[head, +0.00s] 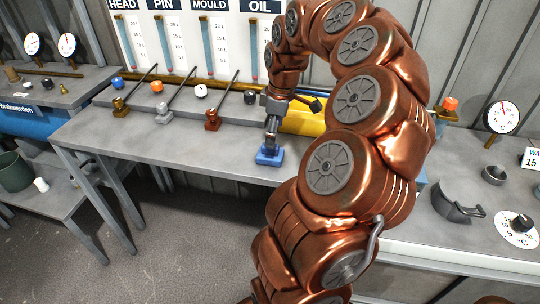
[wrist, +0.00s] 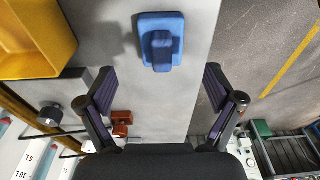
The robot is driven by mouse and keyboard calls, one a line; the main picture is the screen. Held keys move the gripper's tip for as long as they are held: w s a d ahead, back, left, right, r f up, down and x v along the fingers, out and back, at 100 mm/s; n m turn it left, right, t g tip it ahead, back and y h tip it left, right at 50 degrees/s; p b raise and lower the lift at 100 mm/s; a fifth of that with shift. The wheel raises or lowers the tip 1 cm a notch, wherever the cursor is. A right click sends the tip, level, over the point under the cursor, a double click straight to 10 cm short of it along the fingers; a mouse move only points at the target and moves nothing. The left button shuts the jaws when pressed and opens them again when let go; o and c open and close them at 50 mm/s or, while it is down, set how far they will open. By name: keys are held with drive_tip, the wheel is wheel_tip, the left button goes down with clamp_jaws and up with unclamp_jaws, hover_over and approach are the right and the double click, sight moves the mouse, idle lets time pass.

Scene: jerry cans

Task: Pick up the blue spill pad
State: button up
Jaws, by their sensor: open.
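The blue spill pad (head: 270,155) lies on the grey bench near its front edge. It is a flat block with a raised grip on top. In the wrist view the pad (wrist: 174,22) is at the top, roughly centred between my fingers but beyond their tips. My gripper (wrist: 160,82) is open, with nothing between its fingers. In the head view my gripper (head: 271,135) points down just above or behind the pad; the exact gap is hard to judge.
A yellow container (head: 303,122) stands behind and right of the pad, partly hidden by my arm. Levers with brown and grey bases, such as the red-brown one (head: 212,121), stand to the left. The bench front between them and the pad is clear.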

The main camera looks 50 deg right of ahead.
sight(270, 150)
drive_tip(key=shift+w+a+f+p, duration=0.15)
drive_tip(key=shift+f+p, duration=0.15)
drive_tip(key=shift+f, duration=0.9)
drive_tip(key=shift+w+a+f+p, duration=0.1)
drive_tip(key=shift+f+p, duration=0.15)
drive_tip(key=shift+f, duration=0.95)
drive_tip(key=shift+w+a+f+p, duration=0.15)
drive_tip(key=shift+f+p, duration=0.15)
drive_tip(key=shift+f, duration=0.9)
drive_tip(key=shift+d, duration=0.1)
drive_tip(key=shift+c, duration=0.2)
drive_tip(key=c, duration=1.3)
drive_tip(key=shift+r, duration=0.15)
drive_tip(key=shift+r+b, duration=0.55)
drive_tip(key=shift+r, duration=1.05)
drive_tip(key=s+a+b, duration=0.2)
drive_tip(key=s+a, duration=0.2)
drive_tip(key=s, duration=0.3)
drive_tip(key=s+a+r+b, duration=0.1)
drive_tip(key=s+a, duration=0.2)
drive_tip(key=s, duration=0.4)
drive_tip(key=shift+a+r+b, duration=0.3)
drive_tip(key=shift+a+b, duration=0.1)
